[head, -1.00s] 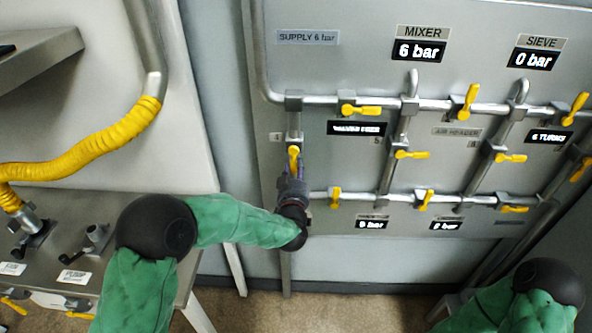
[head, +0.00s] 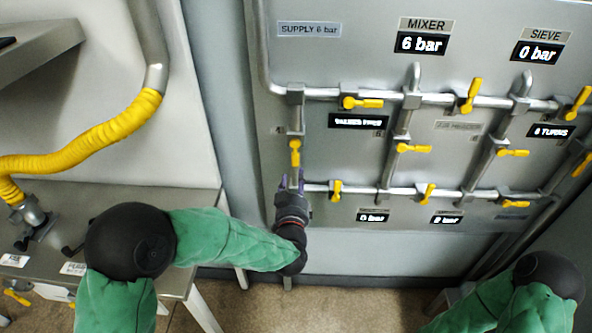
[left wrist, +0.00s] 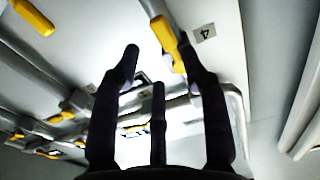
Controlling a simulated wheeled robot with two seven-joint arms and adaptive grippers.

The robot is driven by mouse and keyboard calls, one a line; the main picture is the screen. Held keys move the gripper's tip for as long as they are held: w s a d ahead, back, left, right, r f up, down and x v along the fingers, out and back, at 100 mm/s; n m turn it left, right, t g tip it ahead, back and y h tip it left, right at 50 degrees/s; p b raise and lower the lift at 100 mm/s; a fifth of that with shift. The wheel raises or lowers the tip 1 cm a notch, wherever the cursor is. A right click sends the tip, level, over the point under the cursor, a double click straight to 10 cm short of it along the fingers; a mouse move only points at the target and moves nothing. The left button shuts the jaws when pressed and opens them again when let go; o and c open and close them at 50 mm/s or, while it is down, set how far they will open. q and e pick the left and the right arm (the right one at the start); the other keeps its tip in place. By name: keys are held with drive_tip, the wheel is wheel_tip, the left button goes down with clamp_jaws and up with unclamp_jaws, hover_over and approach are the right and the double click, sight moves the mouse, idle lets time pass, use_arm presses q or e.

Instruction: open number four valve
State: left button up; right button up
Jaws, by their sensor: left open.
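The number four valve has a yellow handle (head: 295,152) on the vertical pipe at the panel's left side. The handle lies along that pipe. In the left wrist view the yellow handle (left wrist: 164,35) is beside a small label marked 4 (left wrist: 205,33). My left gripper (head: 292,183) is just below the handle in the head view, fingers pointing up toward it. In the left wrist view its dark fingers (left wrist: 158,70) are spread with nothing between them. One fingertip overlaps the handle's lower end in that view; I cannot tell whether they touch. My right gripper is out of view.
The panel has several other yellow valve handles, such as one to the upper right (head: 362,103) and one close to my left gripper's right (head: 336,190). Pipes run between them. A yellow hose (head: 90,137) hangs at the left above a grey bench (head: 195,205).

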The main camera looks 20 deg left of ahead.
use_arm(q)
drive_tip(key=shift+v, duration=2.05)
drive_tip(key=shift+f, duration=0.1)
drive_tip(key=s+d+f+m+g+h, duration=0.1)
drive_tip(key=s+d+f+g+h, duration=0.2)
drive_tip(key=f, duration=0.8)
drive_tip(key=d+f+m+g+h, duration=0.1)
drive_tip(key=d+f+g+h, duration=0.3)
drive_tip(key=f, duration=0.8)
drive_tip(key=s+d+f+n+g+h, duration=0.1)
drive_tip(key=s+d+f+g+h, duration=0.1)
drive_tip(key=s+f+g, duration=0.8)
drive_tip(key=s+f, duration=0.6)
drive_tip(key=s, duration=0.3)
drive_tip(key=shift+s+d+f, duration=0.35)
drive_tip(key=shift+s, duration=0.05)
